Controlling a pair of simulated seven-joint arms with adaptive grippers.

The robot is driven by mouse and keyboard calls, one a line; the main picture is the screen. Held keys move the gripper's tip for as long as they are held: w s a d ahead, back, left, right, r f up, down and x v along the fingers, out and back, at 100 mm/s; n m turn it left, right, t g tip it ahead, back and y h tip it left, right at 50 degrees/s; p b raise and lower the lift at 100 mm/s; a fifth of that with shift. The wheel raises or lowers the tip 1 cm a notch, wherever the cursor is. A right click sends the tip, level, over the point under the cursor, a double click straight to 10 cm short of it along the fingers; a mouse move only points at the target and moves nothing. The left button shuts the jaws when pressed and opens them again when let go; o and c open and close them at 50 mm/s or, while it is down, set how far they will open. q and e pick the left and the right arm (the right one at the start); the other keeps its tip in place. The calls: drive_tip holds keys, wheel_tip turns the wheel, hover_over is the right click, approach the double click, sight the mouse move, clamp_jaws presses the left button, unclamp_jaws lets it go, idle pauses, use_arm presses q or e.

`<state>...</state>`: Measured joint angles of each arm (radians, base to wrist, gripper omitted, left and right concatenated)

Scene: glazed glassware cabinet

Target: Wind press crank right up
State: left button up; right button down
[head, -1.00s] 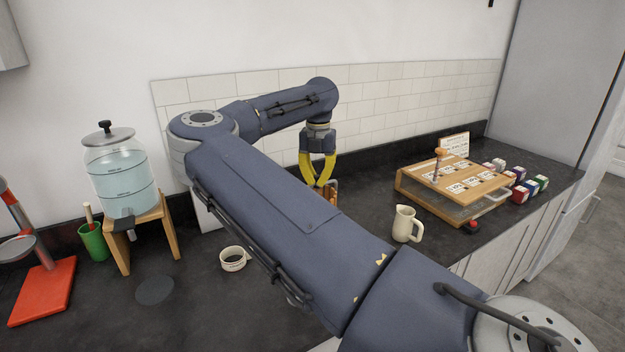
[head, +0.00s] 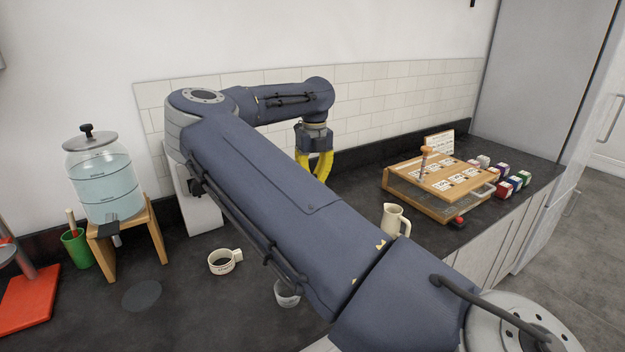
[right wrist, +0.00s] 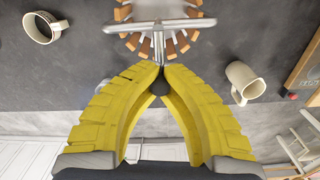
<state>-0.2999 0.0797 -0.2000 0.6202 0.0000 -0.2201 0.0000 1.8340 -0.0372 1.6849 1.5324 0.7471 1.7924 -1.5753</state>
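The press shows in the right wrist view as a pale metal crossbar (right wrist: 160,26) over a ring of wooden slats (right wrist: 130,40). My right arm hides the press in the head view. My right gripper (right wrist: 164,72) has its yellow fingertips drawn close together just below the crossbar. A dark round knob (right wrist: 158,88), seemingly the crank's, sits between the fingers, which look closed around it. In the head view the right gripper (head: 314,172) points down behind my forearm. My left gripper is not in view.
A cream jug (head: 394,220) stands right of my arm, near a wooden sloped case (head: 440,205). A mug (head: 222,262), a small cup (head: 286,294) and a water dispenser (head: 105,185) stand on the left. A dark disc (head: 141,295) lies on the counter.

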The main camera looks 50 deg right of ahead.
idle(0.4)
drive_tip(key=c, duration=1.3)
unclamp_jaws()
wheel_tip(320, 180, up, 12)
drive_tip(key=shift+d, duration=0.1)
